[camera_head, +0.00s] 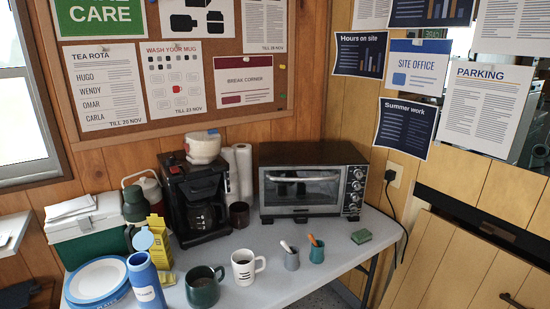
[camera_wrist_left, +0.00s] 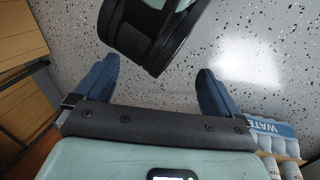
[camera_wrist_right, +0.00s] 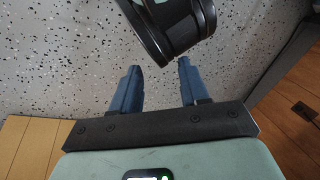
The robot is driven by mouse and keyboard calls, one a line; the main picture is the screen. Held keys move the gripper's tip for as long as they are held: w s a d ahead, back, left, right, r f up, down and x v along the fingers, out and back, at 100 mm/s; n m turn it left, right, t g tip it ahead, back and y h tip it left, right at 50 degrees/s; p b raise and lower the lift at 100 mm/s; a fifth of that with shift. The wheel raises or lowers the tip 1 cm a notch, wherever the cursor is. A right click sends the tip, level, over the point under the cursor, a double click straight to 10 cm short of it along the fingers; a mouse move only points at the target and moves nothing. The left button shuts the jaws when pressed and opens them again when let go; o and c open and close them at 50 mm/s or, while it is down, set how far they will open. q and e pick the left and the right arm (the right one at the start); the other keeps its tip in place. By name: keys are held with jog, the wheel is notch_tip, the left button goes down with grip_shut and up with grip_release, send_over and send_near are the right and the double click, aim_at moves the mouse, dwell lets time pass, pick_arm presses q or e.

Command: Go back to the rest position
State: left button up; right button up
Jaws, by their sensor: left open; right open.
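My left gripper (camera_wrist_left: 158,78) shows in the left wrist view. Its two blue fingers are wide apart, with nothing between them, above a speckled floor. My right gripper (camera_wrist_right: 158,72) shows in the right wrist view. Its blue fingers are closer together but apart, also empty over the speckled floor. A dark and pale green rounded part, which looks like my own base, lies beyond the fingertips in both wrist views. Neither gripper nor arm shows in the head view, so both are away from the table top.
The grey table (camera_head: 270,243) holds a coffee machine (camera_head: 196,200), a toaster oven (camera_head: 312,183), a dark green mug (camera_head: 204,287), a white mug (camera_head: 245,267), a blue bottle (camera_head: 145,281) and a green sponge (camera_head: 361,236).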

pick_arm(q)
jog(key=s+d+r+g+p, duration=0.1)
jog(key=s+r+p, duration=0.1)
jog(key=r+p, duration=0.6)
jog(key=s+d+r+g+h+p, duration=0.1)
jog(key=s+r+p, duration=0.2)
jog(key=r+p, duration=0.6)
jog(key=shift+s+d+r+m+g, duration=0.25)
jog(key=shift+s+d+m+g, duration=0.05)
jog(key=shift+d+g, duration=0.1)
pick_arm(e)
jog(key=s+a+r+g, duration=0.1)
jog(key=s+r, duration=0.1)
jog(key=r, duration=0.6)
jog(key=s+a+r+g, duration=0.1)
jog(key=s+r, duration=0.2)
jog(key=r, duration=0.6)
jog(key=shift+s+a+r+n+g+y, duration=0.2)
jog(key=shift+a+r+n+g+y, duration=0.1)
jog(key=shift+a+y, duration=0.1)
